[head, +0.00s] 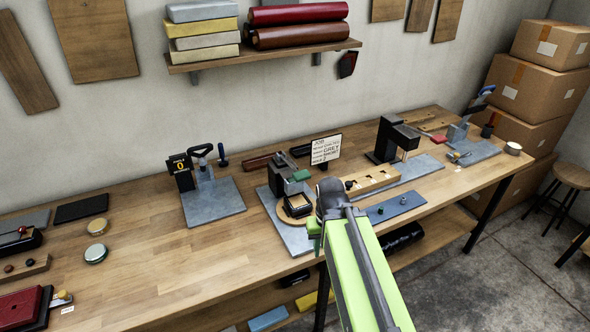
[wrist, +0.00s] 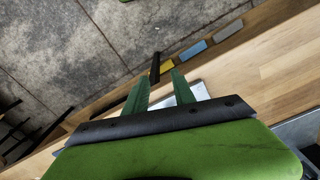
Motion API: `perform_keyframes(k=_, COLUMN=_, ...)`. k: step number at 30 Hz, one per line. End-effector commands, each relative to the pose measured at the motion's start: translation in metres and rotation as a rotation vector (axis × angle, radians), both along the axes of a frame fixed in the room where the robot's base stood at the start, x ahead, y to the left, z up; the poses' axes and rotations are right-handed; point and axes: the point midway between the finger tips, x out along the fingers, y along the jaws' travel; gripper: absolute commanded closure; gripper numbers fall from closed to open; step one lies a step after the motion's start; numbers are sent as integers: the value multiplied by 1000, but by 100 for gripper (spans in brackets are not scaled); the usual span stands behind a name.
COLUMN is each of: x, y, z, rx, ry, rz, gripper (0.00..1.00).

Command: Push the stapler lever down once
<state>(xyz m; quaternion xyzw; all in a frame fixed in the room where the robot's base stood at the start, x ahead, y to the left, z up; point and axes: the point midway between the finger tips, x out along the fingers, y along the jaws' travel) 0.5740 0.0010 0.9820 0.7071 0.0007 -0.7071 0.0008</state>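Several bench devices have grey base plates, and I cannot tell for certain which is the stapler. The left device (head: 205,180) has a black loop handle and a counter reading 0. The middle device (head: 290,185) has a dark upright body and a round tan piece. A black arched device (head: 393,140) stands right of it. The far-right device (head: 463,130) has a raised lever with a blue end (head: 485,91). My gripper (head: 315,228) is over the front of the middle device's plate. In the wrist view its green fingers (wrist: 160,88) are apart with nothing between them.
A job sign (head: 326,149) stands behind the middle device. A wooden block (head: 371,183) and a blue-grey strip (head: 395,207) lie right of my gripper. The bench (head: 140,255) has clear wood at the front left. Boxes (head: 535,85) are stacked at the right.

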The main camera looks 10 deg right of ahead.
Motion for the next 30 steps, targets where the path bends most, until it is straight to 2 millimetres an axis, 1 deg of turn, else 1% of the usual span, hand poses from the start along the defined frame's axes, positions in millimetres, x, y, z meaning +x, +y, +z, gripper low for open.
perform_keyframes(k=1, x=0, y=0, z=0, rx=0, ry=0, rz=0, gripper=77)
perform_keyframes(k=6, x=0, y=0, z=0, rx=0, ry=0, rz=0, gripper=99)
perform_keyframes(k=7, x=0, y=0, z=0, rx=0, ry=0, rz=0, gripper=100)
perform_keyframes(k=30, x=0, y=0, z=0, rx=0, ry=0, rz=0, gripper=100)
